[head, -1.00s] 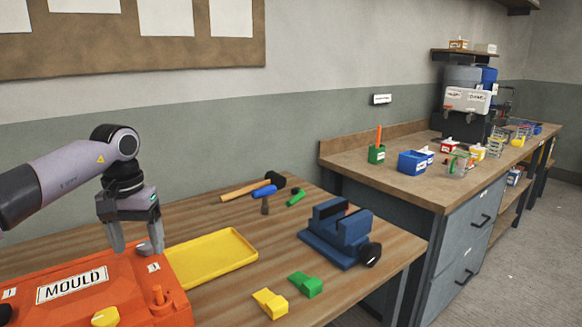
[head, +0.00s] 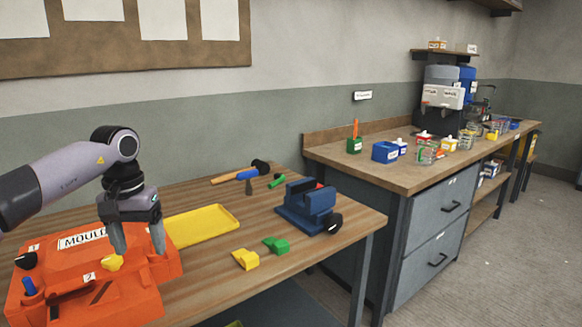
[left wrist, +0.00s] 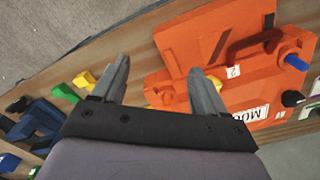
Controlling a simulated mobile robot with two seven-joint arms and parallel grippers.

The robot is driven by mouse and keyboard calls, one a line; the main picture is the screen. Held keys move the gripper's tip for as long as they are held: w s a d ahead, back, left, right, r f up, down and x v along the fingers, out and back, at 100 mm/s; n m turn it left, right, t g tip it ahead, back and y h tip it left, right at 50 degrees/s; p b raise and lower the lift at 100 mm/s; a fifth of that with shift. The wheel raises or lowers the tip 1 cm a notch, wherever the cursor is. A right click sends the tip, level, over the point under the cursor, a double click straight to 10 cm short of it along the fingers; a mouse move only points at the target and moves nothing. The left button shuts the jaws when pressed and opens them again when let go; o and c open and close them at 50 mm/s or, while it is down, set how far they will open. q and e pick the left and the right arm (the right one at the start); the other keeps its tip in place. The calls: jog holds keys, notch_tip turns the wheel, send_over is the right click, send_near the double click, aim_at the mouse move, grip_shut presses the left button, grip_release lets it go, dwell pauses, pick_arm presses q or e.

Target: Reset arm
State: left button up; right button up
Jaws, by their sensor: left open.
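My left gripper (head: 138,240) is open and empty above the right part of the orange mould (head: 140,298). In the left wrist view its two fingers (left wrist: 155,85) stand wide apart, with the orange mould (left wrist: 190,45) beyond them. The mould has a white "MOULD" label, a yellow knob (head: 112,262), a black knob (head: 25,260) and a blue peg (head: 30,286). In the head view, one finger hides part of the mould beside the yellow knob. My right gripper is not in view.
A yellow tray (head: 203,225) lies right of the mould. A blue vise (head: 308,206), a yellow block (head: 245,259), a green block (head: 276,244) and a hammer (head: 240,173) are on the wooden table. A second bench (head: 400,172) with containers stands at right.

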pick_arm(q)
jog(key=s+d+f+n+g+h, duration=0.15)
jog(key=d+f+h, duration=0.35)
jog(key=d+f, duration=0.55)
jog(key=s+d+n+t+h, duration=0.2)
jog(key=s+d+n+h, duration=0.4)
jog(key=d+n, duration=0.45)
jog(key=s+d+n+t+h, duration=0.3)
jog(key=s+d+n+h, duration=0.2)
jog(key=d+n+h, duration=0.45)
jog(key=s+a+f+n+t+y, duration=0.1)
jog(key=a+f+n+t+y, duration=0.4)
jog(key=n, duration=1)
jog(key=a+f+n+t+y, duration=0.5)
jog(key=n+t, duration=0.3)
jog(key=n, duration=0.7)
jog(key=s+a+f+n+g+y, duration=0.6)
jog(key=s+a+f+n+y, duration=0.2)
jog(key=s+a+f+n, duration=0.4)
jog(key=s+n, duration=0.3)
jog(key=n, duration=0.2)
jog(key=shift+f, duration=0.2)
jog(key=shift+n+y, duration=0.25)
